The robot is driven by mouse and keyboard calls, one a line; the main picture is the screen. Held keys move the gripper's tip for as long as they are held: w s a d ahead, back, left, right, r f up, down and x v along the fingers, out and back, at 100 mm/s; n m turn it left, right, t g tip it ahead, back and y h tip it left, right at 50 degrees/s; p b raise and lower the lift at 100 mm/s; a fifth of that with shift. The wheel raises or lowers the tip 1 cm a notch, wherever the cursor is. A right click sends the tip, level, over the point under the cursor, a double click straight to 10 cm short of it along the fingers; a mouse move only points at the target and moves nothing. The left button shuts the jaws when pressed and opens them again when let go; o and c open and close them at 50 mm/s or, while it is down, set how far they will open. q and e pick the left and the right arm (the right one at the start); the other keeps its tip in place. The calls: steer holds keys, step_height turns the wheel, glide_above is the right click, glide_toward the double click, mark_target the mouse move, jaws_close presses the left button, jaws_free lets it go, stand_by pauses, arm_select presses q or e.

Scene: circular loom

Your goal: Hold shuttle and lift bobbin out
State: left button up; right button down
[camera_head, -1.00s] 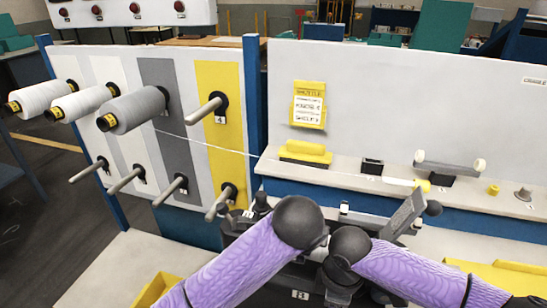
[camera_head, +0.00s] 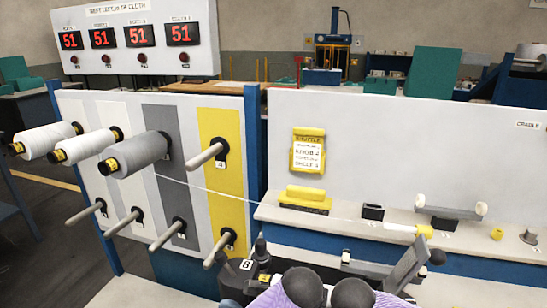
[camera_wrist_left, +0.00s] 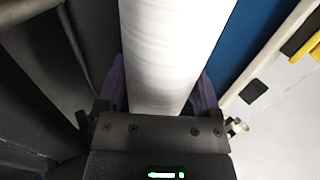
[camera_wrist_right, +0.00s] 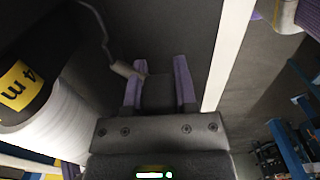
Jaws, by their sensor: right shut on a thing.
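In the left wrist view a wide white bobbin (camera_wrist_left: 165,65) runs between the two fingers of my left gripper (camera_wrist_left: 160,92). The fingers stand wide apart, one on each side of it; firm contact is not clear. In the right wrist view my right gripper (camera_wrist_right: 159,85) is shut on a dark grey block (camera_wrist_right: 158,95), apparently part of the shuttle. A white bobbin (camera_wrist_right: 55,120) with a black end and a yellow label lies to the left of the right gripper. In the head view both grippers are hidden below the picture's edge and behind my arms.
Several spools, including a grey one (camera_head: 136,155), sit on pegs of the striped board (camera_head: 222,160) at left. A yellow block (camera_head: 305,198) and a cradle (camera_head: 450,208) stand there.

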arm_select(q)
jaws_close()
arm_select(e)
steer(key=shift+f, duration=0.1)
arm_select(q)
steer(key=shift+r, duration=0.1)
steer(key=shift+r, duration=5.9)
arm_select(e)
steer(key=shift+c, duration=1.6)
jaws_free()
